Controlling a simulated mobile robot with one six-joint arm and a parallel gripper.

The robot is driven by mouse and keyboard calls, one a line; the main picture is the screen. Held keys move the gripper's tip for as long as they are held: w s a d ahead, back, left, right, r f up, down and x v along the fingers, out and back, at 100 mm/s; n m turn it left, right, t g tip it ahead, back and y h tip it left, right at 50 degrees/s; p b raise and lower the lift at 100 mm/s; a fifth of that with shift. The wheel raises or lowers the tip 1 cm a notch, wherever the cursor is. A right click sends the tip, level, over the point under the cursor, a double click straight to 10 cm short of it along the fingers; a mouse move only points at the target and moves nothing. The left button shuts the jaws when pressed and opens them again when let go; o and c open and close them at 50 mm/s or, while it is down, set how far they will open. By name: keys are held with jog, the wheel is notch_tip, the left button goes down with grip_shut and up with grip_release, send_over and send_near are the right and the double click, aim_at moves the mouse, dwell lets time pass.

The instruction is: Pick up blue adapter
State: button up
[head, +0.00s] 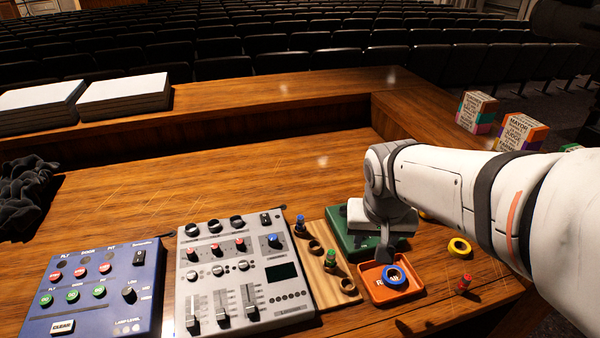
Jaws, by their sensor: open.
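A small blue-topped plug (300,226) stands upright at the far end of a wooden strip (318,226), right of the grey mixer. A blue ring (395,277) lies in an orange tray (378,294) marked with letters. Which of these two is the blue adapter, I cannot tell for sure. My gripper (386,262) is open, with its dark fingers pointing down just behind the blue ring, near the tray's far edge. It is right of the blue-topped plug and apart from it. The finger gap is hard to see from here.
A green box (350,236) stands behind the tray. A green-topped plug (330,258) is on the strip and a red plug (463,284) on the desk. A yellow ring (459,247) lies at right. The grey mixer (240,270) and blue control box (90,290) fill the left.

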jog(key=w+a+f+m, duration=0.1)
jog(key=w+a+f, duration=0.2)
jog(key=w+a, duration=0.4)
jog(key=m+t+b, duration=0.1)
jog(key=b, duration=0.1)
send_over(300, 218)
jog(key=s, duration=0.3)
notch_tip(300, 218, down, 4)
jog(key=shift+h, duration=0.3)
jog(key=x, duration=0.7)
jog(key=shift+w+a+p, duration=0.3)
jog(key=shift+w+a, duration=0.05)
jog(key=shift+w, duration=0.05)
jog(key=shift+c, duration=0.5)
grip_shut()
